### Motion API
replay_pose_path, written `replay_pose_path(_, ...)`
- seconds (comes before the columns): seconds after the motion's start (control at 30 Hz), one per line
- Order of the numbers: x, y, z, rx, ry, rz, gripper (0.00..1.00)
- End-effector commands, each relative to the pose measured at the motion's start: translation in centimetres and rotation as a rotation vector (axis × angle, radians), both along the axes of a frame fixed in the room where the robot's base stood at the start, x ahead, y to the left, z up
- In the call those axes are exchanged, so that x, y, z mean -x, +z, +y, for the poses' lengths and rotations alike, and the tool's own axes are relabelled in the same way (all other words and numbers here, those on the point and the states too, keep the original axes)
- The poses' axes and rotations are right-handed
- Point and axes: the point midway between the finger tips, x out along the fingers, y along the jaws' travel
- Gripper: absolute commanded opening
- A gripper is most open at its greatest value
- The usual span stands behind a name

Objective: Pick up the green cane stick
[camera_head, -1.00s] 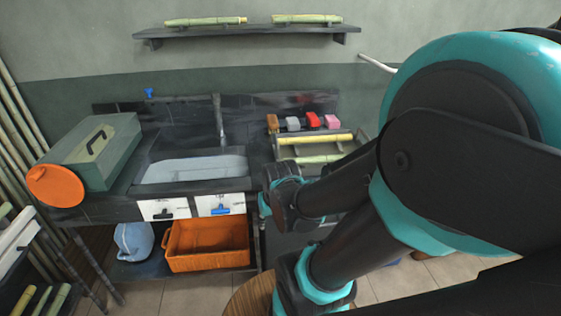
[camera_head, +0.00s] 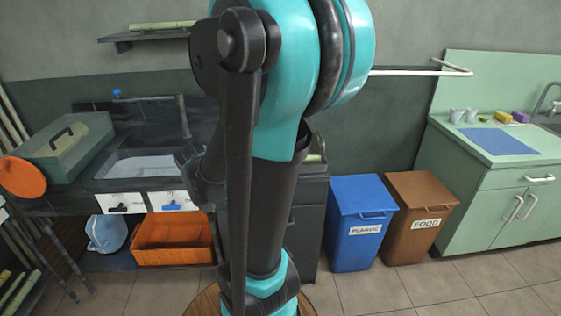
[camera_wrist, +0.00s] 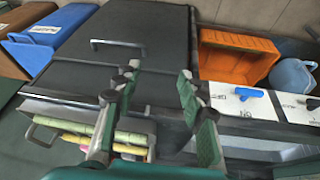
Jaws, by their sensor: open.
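In the wrist view, a green cane stick (camera_wrist: 62,121) lies in a grey tray (camera_wrist: 42,104) at the lower left, with a yellow stick (camera_wrist: 130,138) beside it. The left finger hides part of both. My gripper (camera_wrist: 157,74) is open with nothing between its fingers, above the dark counter and to the right of the tray. In the head view my arm hides most of the tray. Another green cane stick (camera_head: 163,25) lies on the wall shelf.
The sink (camera_head: 140,166) and a green box (camera_head: 66,146) stand left. Below is an orange crate (camera_head: 172,240). A blue bin (camera_head: 356,222) and brown FOOD bin (camera_head: 420,216) stand right, before a green cabinet (camera_head: 490,190). Floor in front is open.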

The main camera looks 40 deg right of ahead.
Motion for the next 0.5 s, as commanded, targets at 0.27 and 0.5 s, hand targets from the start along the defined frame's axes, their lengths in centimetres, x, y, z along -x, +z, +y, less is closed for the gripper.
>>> replay_pose_path(0.27, -6.5, 3.2, -7.2, 0.156, -0.707, -0.194, 0.41)
replay_pose_path(0.5, -11.3, 5.9, -12.4, 0.297, -1.24, -0.538, 0.41)
